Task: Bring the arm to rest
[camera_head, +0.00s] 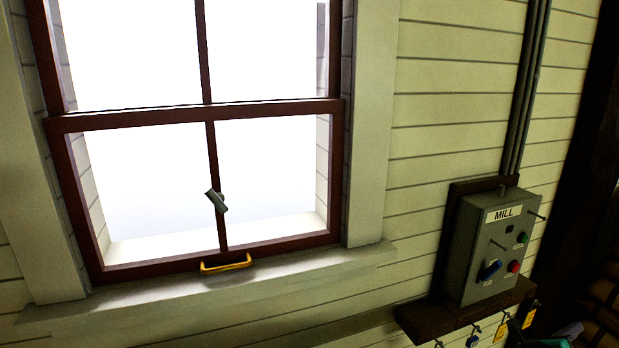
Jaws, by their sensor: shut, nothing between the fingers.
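I see no part that I can make out for sure as my arm or my gripper in the head view. A teal and dark shape (545,341) shows at the bottom edge, right of centre. It is cut off by the frame, and I cannot tell what it is.
A dark red sash window (195,115) with a yellow handle (226,263) stands at left above a pale sill (290,275). A grey MILL control box (479,268) hangs at right. Below it are a dark wooden ledge (440,318) and tagged hooks (501,328).

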